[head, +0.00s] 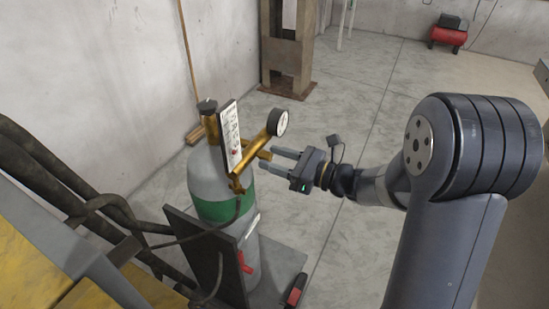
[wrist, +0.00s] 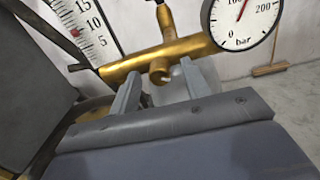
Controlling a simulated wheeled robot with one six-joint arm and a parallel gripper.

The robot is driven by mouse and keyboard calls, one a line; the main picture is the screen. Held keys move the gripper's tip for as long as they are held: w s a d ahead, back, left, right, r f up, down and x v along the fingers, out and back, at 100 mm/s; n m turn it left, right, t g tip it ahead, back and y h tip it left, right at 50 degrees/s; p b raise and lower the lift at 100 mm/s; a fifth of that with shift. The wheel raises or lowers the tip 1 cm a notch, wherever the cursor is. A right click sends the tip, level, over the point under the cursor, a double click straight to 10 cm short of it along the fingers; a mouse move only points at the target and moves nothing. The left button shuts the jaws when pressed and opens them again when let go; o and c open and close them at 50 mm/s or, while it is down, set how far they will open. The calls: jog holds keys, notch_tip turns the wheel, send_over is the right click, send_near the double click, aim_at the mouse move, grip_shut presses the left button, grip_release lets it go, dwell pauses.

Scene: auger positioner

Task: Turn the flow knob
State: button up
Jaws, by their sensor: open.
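The flow knob (wrist: 159,69) is a small round brass stub on the underside of the gold regulator body (wrist: 178,50). In the head view the knob (head: 263,155) points right from the regulator, toward my gripper. My gripper (head: 271,159) is open, with its two grey fingers level with the knob's end. In the wrist view the fingers (wrist: 158,77) stand one on each side of the knob, with a gap visible around it. I cannot tell exactly how deep the knob sits between them. The regulator is on a grey and green gas cylinder (head: 211,175).
A white flow scale (head: 230,137) and a round pressure gauge (head: 277,122) sit close to the knob. The cylinder stands on a dark cart (head: 215,245). Black hoses (head: 45,180) run at the left.

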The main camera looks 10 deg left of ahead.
jog(key=b+v, duration=0.1)
jog(key=v, duration=0.9)
jog(key=shift+d, duration=0.15)
jog(key=shift+s, duration=0.1)
jog(key=p+x, duration=0.1)
jog(key=x, duration=0.9)
jog(key=shift+a, duration=0.25)
jog(key=shift+a+n+b, duration=0.15)
jog(key=shift+n+b, duration=0.3)
jog(key=shift+n, duration=0.25)
